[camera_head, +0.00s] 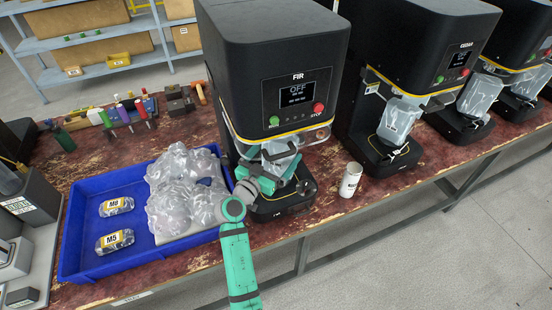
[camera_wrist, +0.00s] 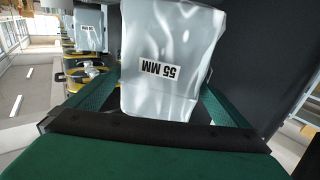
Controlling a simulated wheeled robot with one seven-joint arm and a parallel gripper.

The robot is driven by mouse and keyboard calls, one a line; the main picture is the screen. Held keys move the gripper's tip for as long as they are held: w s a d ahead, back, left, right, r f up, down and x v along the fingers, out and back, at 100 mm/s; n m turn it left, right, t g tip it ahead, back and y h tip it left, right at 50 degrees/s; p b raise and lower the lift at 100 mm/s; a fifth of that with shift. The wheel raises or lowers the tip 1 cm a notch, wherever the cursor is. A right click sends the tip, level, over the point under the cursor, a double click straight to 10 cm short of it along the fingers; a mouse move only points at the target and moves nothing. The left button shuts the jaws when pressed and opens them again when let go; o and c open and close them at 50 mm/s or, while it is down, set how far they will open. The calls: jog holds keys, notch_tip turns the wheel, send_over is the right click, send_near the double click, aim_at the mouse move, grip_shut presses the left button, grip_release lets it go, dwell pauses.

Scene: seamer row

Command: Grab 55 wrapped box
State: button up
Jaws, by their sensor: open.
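The wrapped box, in cloudy plastic with a "55 MM" label, fills the upper middle of the wrist view (camera_wrist: 172,45). In the head view the wrapped box (camera_head: 281,158) sits at the front of the black machine marked FIR (camera_head: 275,60), whose screen reads OFF. My gripper (camera_head: 268,172) is at that machine's front opening. In the wrist view its green fingers stand open on the left and right of the wrapped box, which is between them. Whether either finger touches it cannot be told. The fingertips are partly hidden behind the box.
A blue tray (camera_head: 72,225) to the left holds M8 and M5 bags and a heap of wrapped pieces. A white cylinder (camera_head: 350,180) stands to the right of my gripper. More black machines (camera_head: 410,80) with wrapped items stand to the right. Tools lie at the back left.

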jog(key=shift+a, duration=0.1)
jog(key=c, duration=1)
jog(key=shift+w, duration=0.1)
